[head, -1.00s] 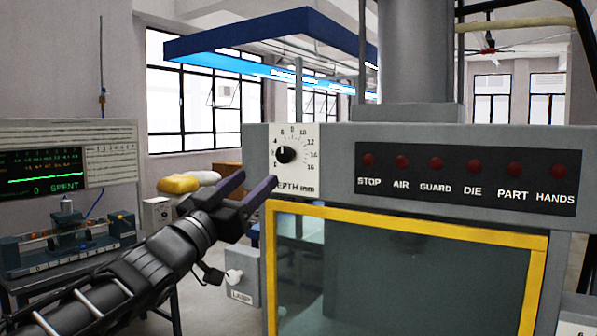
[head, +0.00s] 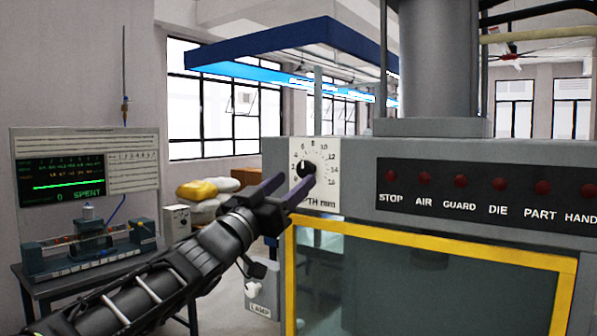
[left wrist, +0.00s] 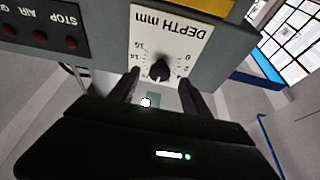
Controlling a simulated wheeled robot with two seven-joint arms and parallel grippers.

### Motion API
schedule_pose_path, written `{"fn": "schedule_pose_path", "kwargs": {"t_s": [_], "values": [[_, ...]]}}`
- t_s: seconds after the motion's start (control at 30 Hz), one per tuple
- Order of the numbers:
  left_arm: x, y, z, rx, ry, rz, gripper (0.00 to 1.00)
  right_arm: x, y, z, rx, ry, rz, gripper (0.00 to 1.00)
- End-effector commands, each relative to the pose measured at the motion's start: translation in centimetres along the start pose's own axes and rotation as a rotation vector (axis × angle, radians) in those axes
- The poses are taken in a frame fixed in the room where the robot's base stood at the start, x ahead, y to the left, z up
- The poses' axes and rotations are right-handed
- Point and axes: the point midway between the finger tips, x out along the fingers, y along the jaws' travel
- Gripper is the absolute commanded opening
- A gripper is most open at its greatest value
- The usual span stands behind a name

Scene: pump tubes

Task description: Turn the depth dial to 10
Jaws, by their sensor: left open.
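The depth dial is a black round knob (head: 306,168) on a white numbered plate (head: 328,166) at the left end of the grey machine panel. Its pale mark points to the left, toward the low numbers; I cannot read the exact value. My left gripper (head: 299,179) is open, with its two fingers reaching up to the dial and covering part of the plate's lower edge. In the left wrist view the knob (left wrist: 159,71) shows upside down between the two open fingertips (left wrist: 160,78). I cannot tell whether either finger touches it. My right gripper is not in view.
Red indicator lights line the black label strip (head: 480,195) right of the dial. A yellow-framed guard window (head: 430,245) sits below. A lamp switch box (head: 262,289) is at lower left. A bench with a tester (head: 85,180) stands at far left.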

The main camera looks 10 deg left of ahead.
Motion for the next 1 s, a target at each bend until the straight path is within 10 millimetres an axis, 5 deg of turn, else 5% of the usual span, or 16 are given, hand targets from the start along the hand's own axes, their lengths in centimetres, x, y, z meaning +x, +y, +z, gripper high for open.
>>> {"fn": "schedule_pose_path", "kwargs": {"t_s": [0.2, 0.53, 1.0], "values": [[2.8, 0.0, -0.1, -0.001, -0.001, -0.001, 0.56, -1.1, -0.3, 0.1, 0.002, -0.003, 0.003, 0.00], [3.2, 0.0, 0.0, 0.000, 0.000, -0.001, 0.56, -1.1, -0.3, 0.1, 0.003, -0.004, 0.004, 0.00], [3.2, 0.0, 0.0, 0.000, 0.000, -0.001, 0.18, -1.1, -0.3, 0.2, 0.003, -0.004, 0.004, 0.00]]}}
